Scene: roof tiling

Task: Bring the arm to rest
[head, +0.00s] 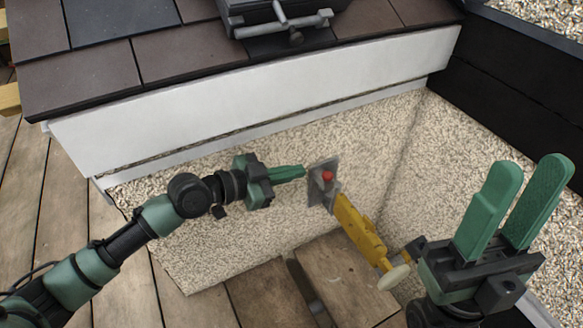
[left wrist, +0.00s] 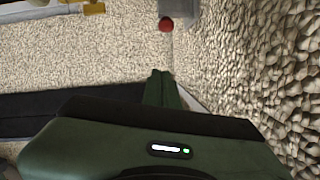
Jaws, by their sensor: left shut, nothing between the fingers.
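My left arm reaches in from the left in the head view. My left gripper (head: 290,172) is shut and empty, its green fingers together and pointing right in front of the pebbled wall. It also shows shut in the left wrist view (left wrist: 160,88). My right gripper (head: 522,205) is at the right of the head view, its two green fingers pointing up and apart, with nothing between them.
Above are a white fascia board (head: 250,95), brown roof tiles (head: 180,50) and a dark grey device (head: 280,12). Wooden decking (head: 120,255) lies below.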

